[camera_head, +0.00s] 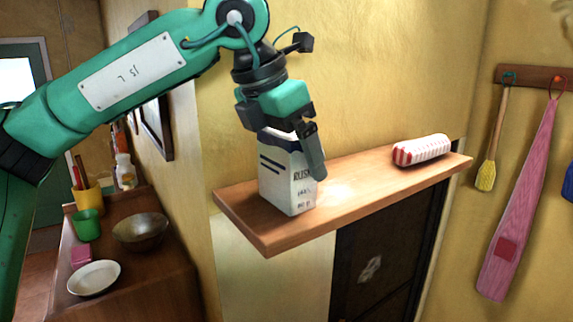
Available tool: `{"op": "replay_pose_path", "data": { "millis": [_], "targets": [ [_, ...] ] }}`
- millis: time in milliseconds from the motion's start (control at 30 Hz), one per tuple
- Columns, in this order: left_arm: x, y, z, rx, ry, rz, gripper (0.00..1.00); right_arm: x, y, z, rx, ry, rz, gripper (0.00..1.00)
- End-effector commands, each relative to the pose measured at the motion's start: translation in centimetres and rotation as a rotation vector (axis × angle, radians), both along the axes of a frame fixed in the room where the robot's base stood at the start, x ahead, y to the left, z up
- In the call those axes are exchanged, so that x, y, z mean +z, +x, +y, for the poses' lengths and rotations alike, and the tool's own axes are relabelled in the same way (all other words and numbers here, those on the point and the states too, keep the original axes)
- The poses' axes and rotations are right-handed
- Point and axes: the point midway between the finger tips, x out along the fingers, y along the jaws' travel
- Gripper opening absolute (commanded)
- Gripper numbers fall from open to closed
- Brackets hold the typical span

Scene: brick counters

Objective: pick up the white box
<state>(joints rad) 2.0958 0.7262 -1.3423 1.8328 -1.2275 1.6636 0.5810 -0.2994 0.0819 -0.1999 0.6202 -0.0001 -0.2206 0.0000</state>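The white box (284,190), with dark bands and dark lettering, stands upright near the left end of the wooden wall shelf (350,198). My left gripper (296,158) points down over the box from above. One dark finger lies along the box's right side, overlapping its face in the picture. The other finger is hidden behind the box or the gripper body. I cannot tell whether the fingers press on the box. The box's base appears to rest on the shelf. My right gripper is not in view.
A red-and-white striped packet (421,150) lies at the shelf's right end, with bare shelf between. A brush (487,172) and a pink apron-like cloth (515,215) hang at right. A lower counter at left holds a metal bowl (141,232), white plate (94,278) and green cup (86,226).

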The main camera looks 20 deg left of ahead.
Motion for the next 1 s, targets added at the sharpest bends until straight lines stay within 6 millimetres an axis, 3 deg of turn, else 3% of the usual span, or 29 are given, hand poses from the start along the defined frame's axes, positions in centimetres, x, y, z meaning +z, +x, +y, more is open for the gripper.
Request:
{"op": "replay_pose_path", "data": {
  "millis": [33,167,200,667,833,1000],
  "targets": [
    [0.0,0.0,0.0,0.000,0.000,0.000,0.80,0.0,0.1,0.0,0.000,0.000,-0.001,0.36],
    [0.0,0.0,0.0,0.000,0.000,0.000,0.55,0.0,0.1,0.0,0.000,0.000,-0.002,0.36],
    [0.0,0.0,0.0,0.000,0.000,0.000,0.54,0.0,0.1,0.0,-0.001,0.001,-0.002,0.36],
    [1.1,0.0,-0.1,0.000,0.000,-0.002,0.54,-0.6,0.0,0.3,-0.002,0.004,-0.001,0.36],
    [3.5,0.0,-0.1,-0.001,-0.001,-0.003,0.54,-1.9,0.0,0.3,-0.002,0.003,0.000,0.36],
    [7.7,0.0,-0.2,0.000,-0.002,-0.002,0.54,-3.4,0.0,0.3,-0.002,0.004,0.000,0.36]
  ]
}}
